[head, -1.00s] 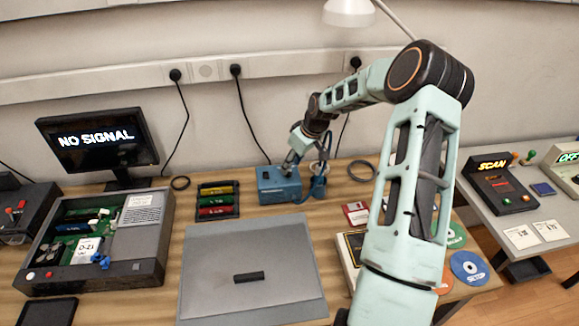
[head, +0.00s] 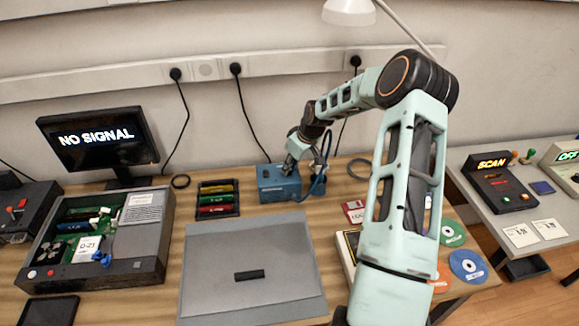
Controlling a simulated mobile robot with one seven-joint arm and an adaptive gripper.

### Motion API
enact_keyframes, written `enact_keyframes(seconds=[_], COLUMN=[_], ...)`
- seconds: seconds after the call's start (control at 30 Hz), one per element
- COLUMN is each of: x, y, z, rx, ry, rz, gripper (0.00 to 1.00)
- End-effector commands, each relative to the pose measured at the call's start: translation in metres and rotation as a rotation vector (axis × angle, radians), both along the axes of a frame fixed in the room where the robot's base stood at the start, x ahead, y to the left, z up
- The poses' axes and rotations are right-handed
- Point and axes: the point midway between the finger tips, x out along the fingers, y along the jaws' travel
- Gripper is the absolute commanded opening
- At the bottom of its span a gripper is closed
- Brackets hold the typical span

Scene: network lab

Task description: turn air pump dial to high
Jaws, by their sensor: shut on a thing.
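The air pump appears to be the blue box (head: 272,190) at the back of the wooden table, with a pale label on its front. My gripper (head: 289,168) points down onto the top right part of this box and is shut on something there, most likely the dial. The dial itself is hidden by the gripper, and its setting cannot be read. A blue tube or cable (head: 319,180) runs at the right side of the box, partly behind my wrist.
A grey mat (head: 215,265) with a small black bar (head: 249,275) lies in front. A rack of coloured cartridges (head: 217,199) stands left of the pump. An open console (head: 140,245) and a monitor (head: 98,140) are further left. Discs (head: 468,266) lie at the right.

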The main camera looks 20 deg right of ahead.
Motion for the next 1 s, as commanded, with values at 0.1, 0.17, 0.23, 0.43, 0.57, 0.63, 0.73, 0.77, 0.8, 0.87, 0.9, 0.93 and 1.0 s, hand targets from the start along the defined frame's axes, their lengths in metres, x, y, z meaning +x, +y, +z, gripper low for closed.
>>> enact_keyframes(seconds=[0.1, 0.17, 0.23, 0.43, 0.57, 0.63, 0.73, 0.77, 0.8, 0.87, 0.9, 0.93, 1.0], x=[0.0000, 0.0001, 0.0002, 0.0003, 0.0002, 0.0002, 0.0004, 0.0004, 0.0002, 0.0005, 0.0005, 0.0007, 0.0008], y=[0.0000, 0.0002, 0.0006, 0.0015, 0.0024, 0.0031, 0.0039, 0.0044, 0.0048, 0.0055, 0.0059, 0.0059, 0.0060], z=[-0.0001, -0.0005, -0.0011, -0.0027, -0.0041, -0.0046, -0.0049, -0.0049, -0.0050, -0.0047, -0.0048, -0.0044, -0.0044], rx=[0.000, -0.001, -0.001, -0.003, -0.004, -0.004, -0.004, -0.004, -0.004, -0.003, -0.003, -0.002, -0.003], ry=[0.000, 0.000, -0.001, -0.003, -0.003, -0.004, -0.004, -0.004, -0.004, -0.005, -0.005, -0.006, -0.006], rz=[-0.003, -0.009, -0.023, -0.110, -0.205, -0.267, -0.361, -0.389, -0.426, -0.483, -0.521, -0.550, -0.617], gripper=[0.00, 0.00, 0.00, 0.00, 0.00, 0.00, 0.00, 0.00, 0.00, 0.00, 0.00, 0.00, 0.00])
